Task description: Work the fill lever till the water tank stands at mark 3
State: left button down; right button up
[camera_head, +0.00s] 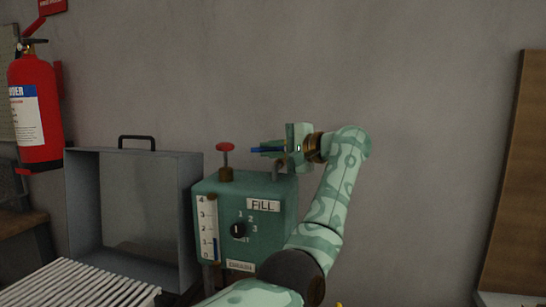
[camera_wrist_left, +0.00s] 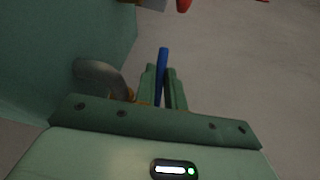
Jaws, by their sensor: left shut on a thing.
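The green tank box (camera_head: 270,232), labelled FILL, stands left of centre in the head view. Its white gauge strip (camera_head: 206,228) is marked 0 to 4, and the blue column (camera_head: 216,248) tops out a little above mark 1. My left gripper (camera_head: 270,150) is above the box's top right and shut on the blue lever handle (camera_head: 257,149). In the left wrist view the handle (camera_wrist_left: 162,65) stands between the two fingers (camera_wrist_left: 161,82). The lever's lower part is hidden behind the gripper. My right gripper is not in view.
A red knob (camera_head: 226,147) on a post stands on the box, left of my gripper. A black dial (camera_head: 238,230) is on its front. An open grey metal case (camera_head: 180,205) and white slatted rack (camera_head: 75,285) are left. A fire extinguisher (camera_head: 36,105) hangs far left.

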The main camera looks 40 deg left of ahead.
pick_arm(q)
jog(key=shift+f, duration=0.1)
jog(key=c, duration=1.7)
grip_release()
jog(key=shift+c, duration=0.2)
jog(key=b+v, duration=0.1)
jog(key=v, duration=1.5)
jog(key=shift+d, duration=0.2)
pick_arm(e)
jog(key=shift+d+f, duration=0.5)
